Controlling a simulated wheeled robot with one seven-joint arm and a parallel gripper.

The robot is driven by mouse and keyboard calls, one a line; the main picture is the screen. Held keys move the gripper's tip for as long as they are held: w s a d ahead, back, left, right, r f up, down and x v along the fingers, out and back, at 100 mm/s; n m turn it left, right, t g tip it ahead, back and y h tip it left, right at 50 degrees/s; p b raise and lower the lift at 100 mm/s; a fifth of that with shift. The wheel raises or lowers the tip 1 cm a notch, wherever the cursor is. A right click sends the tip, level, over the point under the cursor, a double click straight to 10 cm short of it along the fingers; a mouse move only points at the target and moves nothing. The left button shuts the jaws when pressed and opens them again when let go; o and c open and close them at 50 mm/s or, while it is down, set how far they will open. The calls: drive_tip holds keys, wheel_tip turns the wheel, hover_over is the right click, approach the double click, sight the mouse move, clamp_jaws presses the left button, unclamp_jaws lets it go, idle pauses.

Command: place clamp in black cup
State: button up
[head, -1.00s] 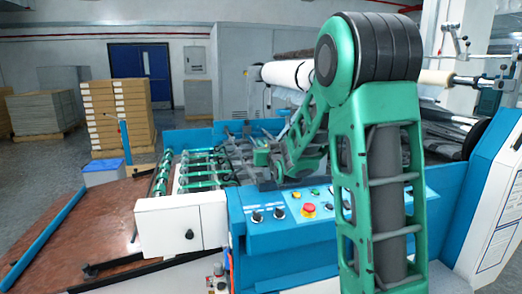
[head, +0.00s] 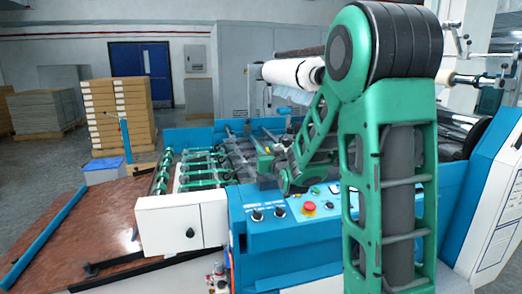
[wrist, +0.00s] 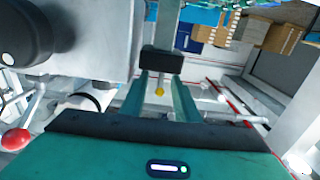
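My gripper (wrist: 162,75) shows in the wrist view as two teal fingers reaching away from the teal palm. A dark block lies across their far ends; I cannot tell whether it is the finger pads or a held thing. A small yellow knob (wrist: 160,92) shows between the fingers. In the head view my gripper is small and partly lost against the blue machine (head: 265,222), above its roller bed and behind the control panel. I cannot pick out the clamp or the black cup in either view.
A red button (head: 309,208) and black knobs sit on the machine's panel. A white roll (head: 292,73) lies behind my arm. Green rollers (head: 200,165) and a white housing (head: 180,222) are at left. Stacked boxes (head: 118,110) stand farther back. A red ball knob (wrist: 15,139) shows in the wrist view.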

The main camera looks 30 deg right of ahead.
drive_tip(key=s+f+g, duration=0.2)
drive_tip(key=s, duration=0.2)
drive_tip(key=s+f+g, duration=0.2)
drive_tip(key=s+f, duration=0.1)
drive_tip(key=s, duration=0.2)
drive_tip(key=s+f+g+y, duration=0.1)
drive_tip(key=s+f+g, duration=0.1)
drive_tip(key=s, duration=0.3)
drive_tip(key=shift+s+a+f+m, duration=0.1)
drive_tip(key=shift+a+f+m, duration=0.2)
drive_tip(key=shift+a+f, duration=0.1)
drive_tip(key=s+a+f+m+g+y, duration=0.1)
drive_tip(key=s+g, duration=0.3)
drive_tip(key=s, duration=0.6)
drive_tip(key=s+a+f+g+y, duration=0.1)
drive_tip(key=s+a+f+g, duration=0.2)
drive_tip(key=s, duration=0.7)
drive_tip(key=s+a+f+m+g+y, duration=0.1)
drive_tip(key=s+g, duration=0.3)
drive_tip(key=s, duration=0.6)
drive_tip(key=shift+a+f+m+g+y, duration=0.3)
drive_tip(key=shift+a+f+y, duration=0.25)
drive_tip(key=shift+a, duration=0.35)
drive_tip(key=shift+r, duration=0.1)
drive_tip(key=shift+w+f, duration=0.25)
drive_tip(key=shift+w, duration=0.35)
